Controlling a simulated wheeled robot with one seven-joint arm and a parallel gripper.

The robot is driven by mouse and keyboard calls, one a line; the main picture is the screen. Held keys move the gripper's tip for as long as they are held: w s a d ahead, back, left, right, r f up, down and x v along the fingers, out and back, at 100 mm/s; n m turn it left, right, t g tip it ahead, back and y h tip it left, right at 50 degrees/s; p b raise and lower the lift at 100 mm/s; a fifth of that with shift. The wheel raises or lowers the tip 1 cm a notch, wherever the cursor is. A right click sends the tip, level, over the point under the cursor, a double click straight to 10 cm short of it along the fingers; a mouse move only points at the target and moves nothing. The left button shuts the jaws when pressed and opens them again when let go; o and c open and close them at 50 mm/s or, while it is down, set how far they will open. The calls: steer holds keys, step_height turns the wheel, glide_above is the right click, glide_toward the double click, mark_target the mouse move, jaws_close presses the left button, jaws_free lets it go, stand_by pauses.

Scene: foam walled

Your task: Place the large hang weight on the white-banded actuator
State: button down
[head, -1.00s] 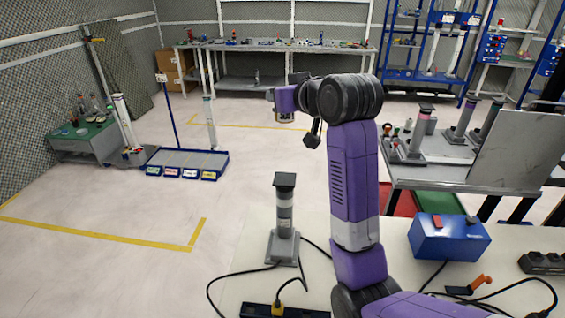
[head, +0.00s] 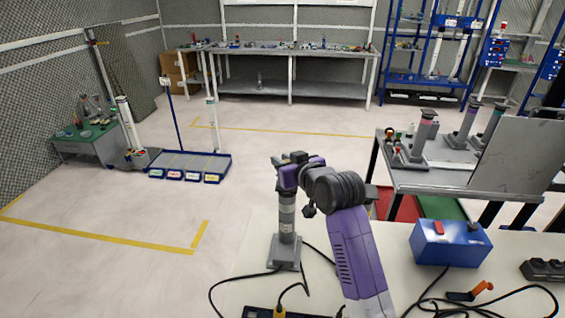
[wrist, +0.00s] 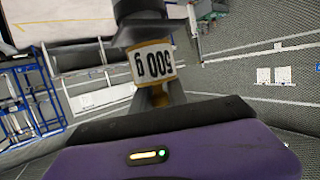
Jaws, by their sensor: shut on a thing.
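The white-banded actuator (head: 286,225) is an upright grey column with pale bands on a grey base, standing on the near white table in the head view. My gripper (head: 287,160) is at the top of this column and covers its dark cap. A dark round part shows just beyond the weight in that view. I cannot tell whether the weight touches the actuator's top.
A blue box (head: 450,243) with a red switch, cables and a dark power strip lie on the near table (head: 400,290). A grey side table (head: 440,175) at the right carries more actuators and a tilted panel. The floor to the left is open around a blue tray (head: 188,160).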

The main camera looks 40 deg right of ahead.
steer(key=shift+f, duration=0.25)
steer(key=shift+f, duration=0.1)
steer(key=c, duration=1.3)
jaws_free()
steer(key=shift+f, duration=0.15)
steer(key=shift+s+r, duration=0.1)
steer(key=shift+r, duration=0.1)
steer(key=b+v, duration=0.1)
steer(key=v, duration=1.1)
